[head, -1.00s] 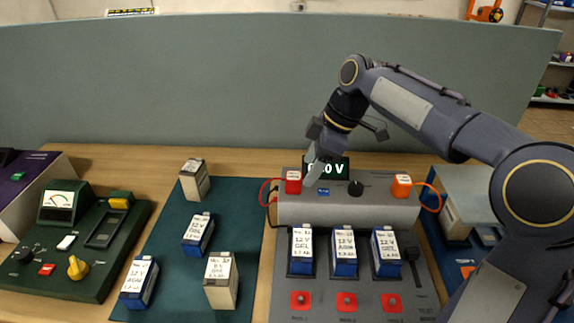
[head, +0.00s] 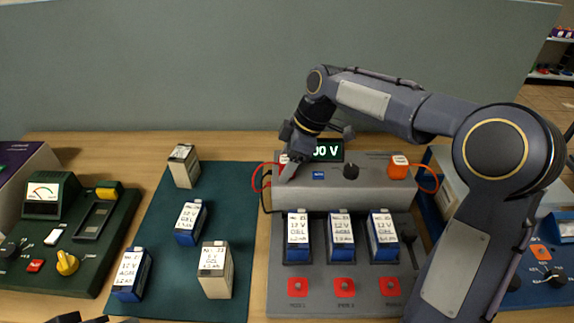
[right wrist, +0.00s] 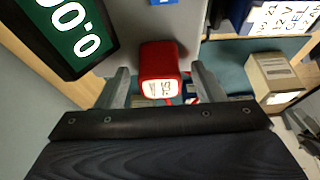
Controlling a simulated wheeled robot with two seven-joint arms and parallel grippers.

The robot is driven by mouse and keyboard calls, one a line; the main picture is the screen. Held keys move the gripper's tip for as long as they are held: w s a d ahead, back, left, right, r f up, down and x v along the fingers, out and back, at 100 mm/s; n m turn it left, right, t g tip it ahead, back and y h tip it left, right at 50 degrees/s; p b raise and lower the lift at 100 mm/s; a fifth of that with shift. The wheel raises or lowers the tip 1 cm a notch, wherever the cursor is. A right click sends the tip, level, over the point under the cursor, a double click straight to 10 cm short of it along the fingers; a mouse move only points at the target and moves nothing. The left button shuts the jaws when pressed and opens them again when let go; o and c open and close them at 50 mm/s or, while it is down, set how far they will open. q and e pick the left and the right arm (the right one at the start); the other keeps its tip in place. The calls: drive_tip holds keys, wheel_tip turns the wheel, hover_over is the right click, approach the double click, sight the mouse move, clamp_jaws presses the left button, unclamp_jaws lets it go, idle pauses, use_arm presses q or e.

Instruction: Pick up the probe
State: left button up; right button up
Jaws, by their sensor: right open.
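A red probe block with a white label (right wrist: 160,68) stands at the left end of the grey meter housing, with a red lead beside it. In the head view my right gripper (head: 285,166) is low over that end and mostly hides the red block. In the right wrist view the right gripper's fingers (right wrist: 160,84) are apart, one on each side of the red block. I cannot tell whether they touch it. An orange block (head: 398,167) with an orange lead sits at the housing's right end. Dark parts, probably my left gripper, barely show at the bottom left edge.
The housing (head: 330,195) has a lit display (head: 327,151) and a dark knob (head: 351,171). Three batteries stand in slots in front. Several batteries stand on the green mat (head: 160,225). A green tester (head: 110,225) is at left and a grey partition (head: 200,75) behind.

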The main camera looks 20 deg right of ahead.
drive_tip(key=c, duration=1.1)
drive_tip(key=shift+r, duration=0.1)
